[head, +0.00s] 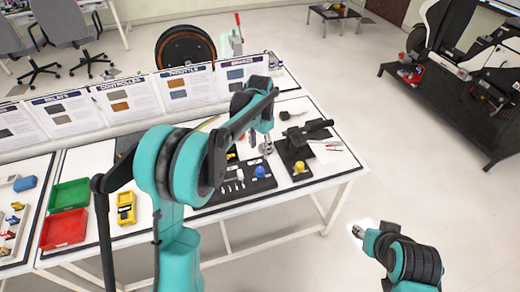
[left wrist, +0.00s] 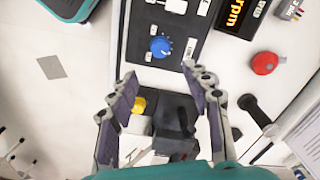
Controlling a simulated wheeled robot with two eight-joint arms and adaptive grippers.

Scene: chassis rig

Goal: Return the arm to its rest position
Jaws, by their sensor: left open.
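My left arm reaches over the table (head: 325,178), and its gripper (head: 266,147) hangs above the black devices there. In the left wrist view, this gripper (left wrist: 160,72) has its two fingers spread apart with nothing gripped between them. A black fixture (left wrist: 174,122) and a yellow knob (left wrist: 138,104) show beneath and between the fingers. My right gripper (head: 358,231) is at the lower right, away from the table and over bare floor. It is too small to tell whether its fingers are apart.
A black panel with a blue knob (head: 259,172) and a black clamp-like device (head: 303,143) lie under my left gripper. Green (head: 70,194) and red (head: 63,229) bins stand left. Upright signs (head: 190,87) line the back. A red button (left wrist: 264,63) is near my left gripper.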

